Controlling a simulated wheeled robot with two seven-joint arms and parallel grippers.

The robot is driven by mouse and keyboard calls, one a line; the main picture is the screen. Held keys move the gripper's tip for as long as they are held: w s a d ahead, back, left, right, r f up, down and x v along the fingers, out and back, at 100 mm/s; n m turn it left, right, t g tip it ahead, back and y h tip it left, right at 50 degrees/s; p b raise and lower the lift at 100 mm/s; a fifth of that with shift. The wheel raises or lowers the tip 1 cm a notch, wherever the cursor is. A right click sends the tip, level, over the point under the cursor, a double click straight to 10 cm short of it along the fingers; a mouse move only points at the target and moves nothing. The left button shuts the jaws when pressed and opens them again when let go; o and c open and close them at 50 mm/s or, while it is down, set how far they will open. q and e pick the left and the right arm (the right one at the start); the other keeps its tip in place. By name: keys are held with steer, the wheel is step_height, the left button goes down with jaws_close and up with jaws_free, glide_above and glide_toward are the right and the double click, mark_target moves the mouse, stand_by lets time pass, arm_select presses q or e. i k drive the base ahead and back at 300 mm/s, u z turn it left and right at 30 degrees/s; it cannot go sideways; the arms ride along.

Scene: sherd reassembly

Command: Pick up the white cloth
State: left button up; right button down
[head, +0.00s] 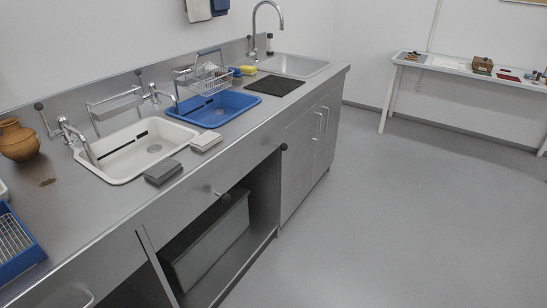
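A folded white cloth (206,141) lies on the steel counter's front part, just right of the white basin. A folded dark grey cloth (162,171) lies to its left, apart from it, near the front edge. Another white cloth (198,9) hangs on the wall at the top, beside a dark blue one, cut off by the picture's edge. Neither of my grippers is in view.
The steel counter (75,210) holds a white basin (130,152), a blue basin (214,108), taps, a wire rack (209,78), a dark mat (275,85) and a brown jug (17,140). An open cupboard is below. The floor (400,220) to the right is clear.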

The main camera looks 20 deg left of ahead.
mark_target(203, 142)
steer(key=z, duration=0.1)
steer(key=k, duration=0.4)
steer(key=z, duration=0.6)
steer(key=i, duration=1.4)
steer(key=u, duration=1.05)
